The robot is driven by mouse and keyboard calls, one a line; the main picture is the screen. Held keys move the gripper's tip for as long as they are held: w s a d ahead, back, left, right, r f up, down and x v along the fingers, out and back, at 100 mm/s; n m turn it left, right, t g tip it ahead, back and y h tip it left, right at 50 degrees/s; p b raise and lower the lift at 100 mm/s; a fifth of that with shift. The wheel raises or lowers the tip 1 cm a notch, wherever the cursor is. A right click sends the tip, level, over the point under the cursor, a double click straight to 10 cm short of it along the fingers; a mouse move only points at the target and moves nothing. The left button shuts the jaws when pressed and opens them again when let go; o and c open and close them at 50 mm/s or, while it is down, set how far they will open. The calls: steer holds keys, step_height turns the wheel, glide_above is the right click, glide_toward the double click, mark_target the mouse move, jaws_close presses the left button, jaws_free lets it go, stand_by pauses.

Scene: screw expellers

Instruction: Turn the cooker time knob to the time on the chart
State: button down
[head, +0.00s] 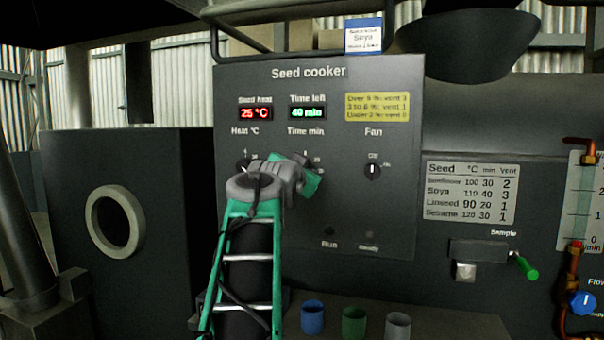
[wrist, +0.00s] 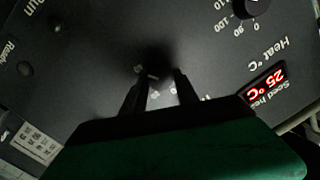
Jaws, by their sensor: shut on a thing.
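The seed cooker panel (head: 300,85) stands upright in front of me. Its red heat display (head: 255,113) reads 25 °C and its green time-left display (head: 308,112) reads 40 min. My gripper (wrist: 160,88) is shut on the dark time knob (wrist: 154,62), with one finger on each side. In the head view my wrist covers this knob, and the pointer is too dark to read. The chart (head: 470,192) at the right lists Soya with 110 °C, 40 min and vent 3. A card (head: 363,35) on top of the cooker reads Soya.
The heat knob (wrist: 252,8) is left of the time knob in the head view, partly behind my arm. The fan knob (head: 372,171) is to the right. Blue (head: 312,316), green (head: 353,320) and grey (head: 397,326) cups stand on the ledge below. A green-handled sample lever (head: 525,267) sticks out at right.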

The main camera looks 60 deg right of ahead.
stand_by(0.3)
steer(key=c, duration=0.9)
jaws_free()
steer(key=v, duration=0.7)
steer(key=shift+a, duration=0.4)
